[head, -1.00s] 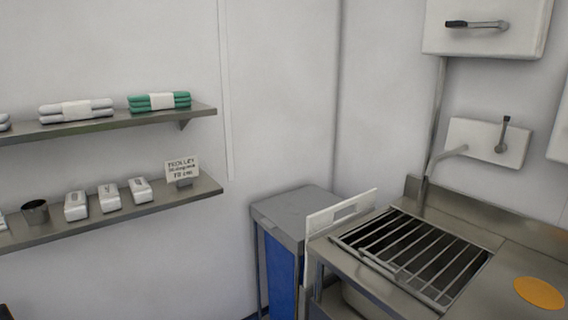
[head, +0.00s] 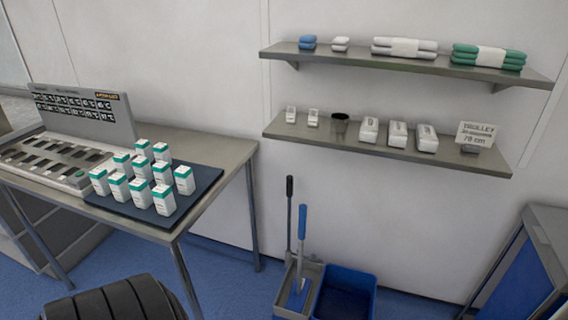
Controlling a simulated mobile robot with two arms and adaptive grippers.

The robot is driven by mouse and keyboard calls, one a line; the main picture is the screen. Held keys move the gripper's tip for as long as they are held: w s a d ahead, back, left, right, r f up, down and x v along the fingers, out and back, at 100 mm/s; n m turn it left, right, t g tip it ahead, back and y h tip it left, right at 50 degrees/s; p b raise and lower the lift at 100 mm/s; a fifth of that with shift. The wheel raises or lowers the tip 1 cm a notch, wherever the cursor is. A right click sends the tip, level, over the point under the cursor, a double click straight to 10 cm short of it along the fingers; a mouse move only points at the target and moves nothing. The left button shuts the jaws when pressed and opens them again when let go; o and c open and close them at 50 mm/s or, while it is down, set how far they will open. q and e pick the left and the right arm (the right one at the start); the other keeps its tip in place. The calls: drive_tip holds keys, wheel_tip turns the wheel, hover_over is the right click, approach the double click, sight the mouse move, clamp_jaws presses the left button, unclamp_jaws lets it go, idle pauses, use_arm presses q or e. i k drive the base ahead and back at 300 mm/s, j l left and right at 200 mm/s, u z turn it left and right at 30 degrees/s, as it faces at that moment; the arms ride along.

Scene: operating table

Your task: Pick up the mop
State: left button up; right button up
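What looks like the mop (head: 302,225) stands upright, slightly tilted, in the head view at the bottom middle. It has a blue upper handle and a grey lower part. Its lower end is in or at the grey part (head: 285,298) of a mop bucket set, and its head cannot be made out. A thinner grey rod with a black grip (head: 289,187) rises just left of it; I cannot tell what that rod belongs to. A blue bucket (head: 347,276) sits to the right. Neither of my grippers is in view.
A steel table (head: 213,148) with white-and-green boxes (head: 163,198) on a dark mat stands left. Two wall shelves (head: 385,145) hang above the mop. A grey-and-blue cabinet (head: 520,270) is at right. A black ribbed shape (head: 110,300), unidentified, is at bottom left. Blue floor shows between.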

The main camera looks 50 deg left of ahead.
sight(296, 301)
drive_tip(key=u, duration=1.35)
